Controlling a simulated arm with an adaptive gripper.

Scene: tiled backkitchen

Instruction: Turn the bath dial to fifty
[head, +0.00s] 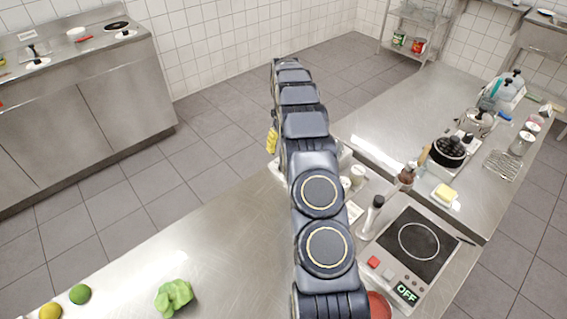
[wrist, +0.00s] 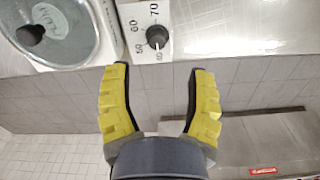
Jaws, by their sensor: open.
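The bath dial (wrist: 157,36) is a dark round knob on a white panel (wrist: 132,14) at the top of the wrist view. Printed numbers 40, 50, 60 and 70 run around it. A small pale mark shows on the knob's lower side, towards 40, but it is too small to read surely. My gripper (wrist: 158,68) is open, its two yellow-padded fingers pointing at the panel with the knob between their lines and apart from them. In the head view a yellow finger (head: 272,139) shows beside my arm; the dial cannot be made out there.
In the head view, a hotplate (head: 418,241) reading OFF, a pepper mill (head: 370,215) and butter (head: 445,193) stand right of my arm. Green leaf (head: 174,297) lies on the counter.

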